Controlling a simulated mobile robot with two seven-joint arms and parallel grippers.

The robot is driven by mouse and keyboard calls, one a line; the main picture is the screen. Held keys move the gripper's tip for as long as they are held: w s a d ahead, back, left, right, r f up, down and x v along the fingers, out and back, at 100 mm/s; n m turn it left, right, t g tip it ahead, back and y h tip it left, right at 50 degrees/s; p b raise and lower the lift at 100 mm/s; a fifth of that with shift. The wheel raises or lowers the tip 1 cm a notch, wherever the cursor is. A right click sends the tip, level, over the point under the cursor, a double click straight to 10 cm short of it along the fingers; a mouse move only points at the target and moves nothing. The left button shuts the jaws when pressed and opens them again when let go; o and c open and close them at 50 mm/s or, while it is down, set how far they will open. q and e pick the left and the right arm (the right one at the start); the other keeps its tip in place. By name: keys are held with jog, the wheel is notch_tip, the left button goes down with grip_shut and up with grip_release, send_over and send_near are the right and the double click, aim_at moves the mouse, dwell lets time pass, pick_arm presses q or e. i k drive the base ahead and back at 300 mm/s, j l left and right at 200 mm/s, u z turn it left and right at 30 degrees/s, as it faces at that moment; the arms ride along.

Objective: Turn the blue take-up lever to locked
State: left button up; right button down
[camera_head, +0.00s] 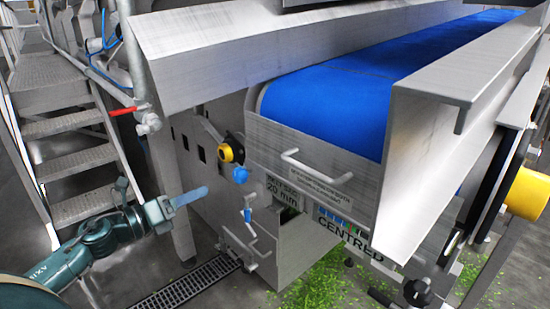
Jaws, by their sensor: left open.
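A small blue knob or lever end (240,174) sits on the side of the steel conveyor, just below a yellow round part. A thin handle with a blue grip (247,214) stands lower, near the front corner. I cannot tell for certain which of the two is the take-up lever, nor whether it is locked. My left gripper (182,202) comes in from the left, its blue finger pointing right. It is open and empty, left of both blue parts and apart from them. My right gripper is out of view.
The blue belt (340,95) runs between steel guards. The yellow part (226,153) and a steel handle (316,169) stick out of the conveyor. A red valve handle (123,111) and steel stairs (70,125) are at left. Green scraps (318,285) litter the floor near a drain grate (190,286).

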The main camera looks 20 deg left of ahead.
aim_at(246, 198)
jog(key=k+l, duration=0.3)
jog(key=k, duration=0.15)
jog(key=k+l, duration=0.3)
jog(key=k, duration=0.15)
